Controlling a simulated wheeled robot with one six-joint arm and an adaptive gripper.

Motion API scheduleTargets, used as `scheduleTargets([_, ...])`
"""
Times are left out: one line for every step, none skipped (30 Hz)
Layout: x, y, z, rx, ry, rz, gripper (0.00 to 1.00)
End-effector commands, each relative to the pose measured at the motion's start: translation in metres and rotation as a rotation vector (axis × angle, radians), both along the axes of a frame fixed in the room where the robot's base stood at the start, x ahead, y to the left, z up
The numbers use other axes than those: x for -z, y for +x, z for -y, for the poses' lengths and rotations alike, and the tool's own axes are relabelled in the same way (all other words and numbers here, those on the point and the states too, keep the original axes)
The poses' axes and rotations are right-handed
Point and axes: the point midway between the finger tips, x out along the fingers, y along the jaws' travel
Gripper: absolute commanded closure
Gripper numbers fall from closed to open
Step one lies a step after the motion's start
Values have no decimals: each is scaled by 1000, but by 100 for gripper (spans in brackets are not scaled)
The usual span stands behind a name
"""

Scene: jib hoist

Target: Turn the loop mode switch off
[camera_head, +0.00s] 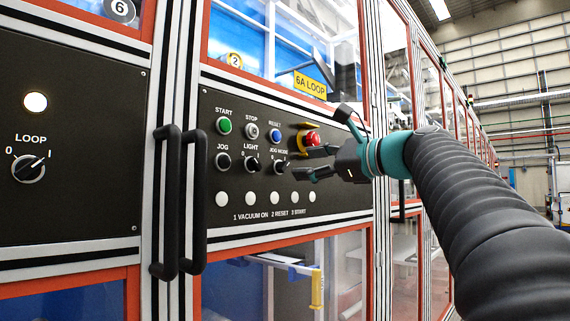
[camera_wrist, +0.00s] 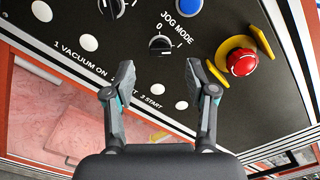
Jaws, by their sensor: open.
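The loop switch (camera_head: 28,169) is a black rotary knob under the word LOOP on the left panel in the head view. Its white mark points up and right, toward the I, and a white lamp (camera_head: 36,103) glows above it. My gripper (camera_head: 303,163) is open and empty, in front of the right panel, far to the right of the loop switch. In the wrist view my gripper (camera_wrist: 160,73) has its fingers apart, below the jog mode knob (camera_wrist: 160,44). The loop switch is not in the wrist view.
Two black vertical handles (camera_head: 193,200) stick out between the panels. A red emergency stop (camera_head: 312,139) on a yellow base sits beside my gripper; it also shows in the wrist view (camera_wrist: 242,62). The right panel (camera_head: 345,200) carries several buttons and knobs.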

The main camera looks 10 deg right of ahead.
Motion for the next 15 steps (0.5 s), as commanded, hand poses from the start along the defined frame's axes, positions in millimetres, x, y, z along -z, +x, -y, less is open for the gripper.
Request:
scheduleTargets([0, 8, -7, -5, 0, -1, 44])
scheduleTargets([-1, 12, -10, -5, 0, -1, 44])
scheduleTargets([-1, 17, -13, -4, 0, 0, 44])
scheduleTargets([-1, 21, -16, -5, 0, -1, 44])
scheduleTargets([0, 25, -19, -4, 0, -1, 44])
scheduleTargets([0, 29, -22, -4, 0, -1, 44])
scheduleTargets([0, 33, -24, -4, 0, -1, 44])
scheduleTargets([-1, 35, -26, -2, 0, -1, 44])
scheduleTargets([-1, 38, -28, -1, -1, 1, 44])
scheduleTargets([-1, 40, -30, -1, -2, 1, 44])
scheduleTargets([-1, 42, -31, -1, -2, 1, 44])
scheduleTargets([0, 44, -32, -1, -2, 1, 44])
scheduleTargets([0, 45, -33, 0, -2, 1, 44])
scheduleTargets([0, 46, -33, 1, -1, 0, 44])
scheduleTargets([0, 47, -34, 1, -1, 0, 44])
